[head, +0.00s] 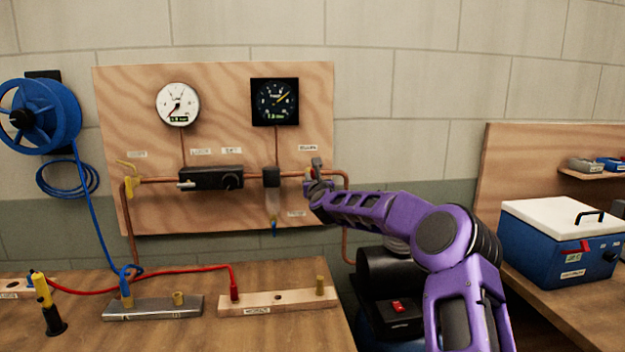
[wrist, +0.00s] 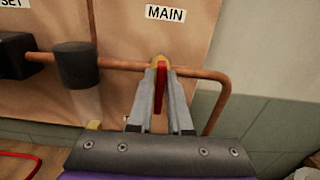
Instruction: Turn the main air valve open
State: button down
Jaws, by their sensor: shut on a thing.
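The main air valve is on the copper pipe at the right of the plywood panel, under the label MAIN (wrist: 166,13). Its red lever (wrist: 160,85) points down toward my wrist camera, and its brass body (wrist: 159,61) shows just behind the fingertips. My gripper (wrist: 160,90) is shut on the red lever, with one grey finger on each side. In the head view my gripper (head: 316,172) is at the right end of the pipe, and the purple arm comes in from the right. The lever is hidden there.
The panel (head: 220,85) carries a white gauge (head: 178,104), a black gauge (head: 275,102) and a black regulator block (head: 211,178). A dark filter cap (wrist: 76,65) sits left of the gripper. The copper pipe bends down (wrist: 222,100) close on its right. A wooden bench (head: 180,325) lies below.

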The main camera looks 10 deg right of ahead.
jog(key=shift+a+n, duration=0.1)
jog(key=shift+n, duration=0.2)
jog(key=n+b, duration=0.2)
jog(key=b, duration=0.1)
jog(key=shift+f+n, duration=0.15)
jog(key=shift+n, duration=0.25)
jog(key=n+b, duration=0.2)
jog(key=n, duration=0.2)
jog(key=n+b, duration=0.1)
jog(key=n, duration=0.4)
jog(key=n+b, duration=0.2)
jog(key=n, duration=0.3)
jog(key=shift+a+f+b, duration=0.1)
jog(key=shift+a+b, duration=0.15)
jog(key=shift+b, duration=0.05)
jog(key=shift+n, duration=0.3)
jog(key=c, duration=0.9)
grip_release()
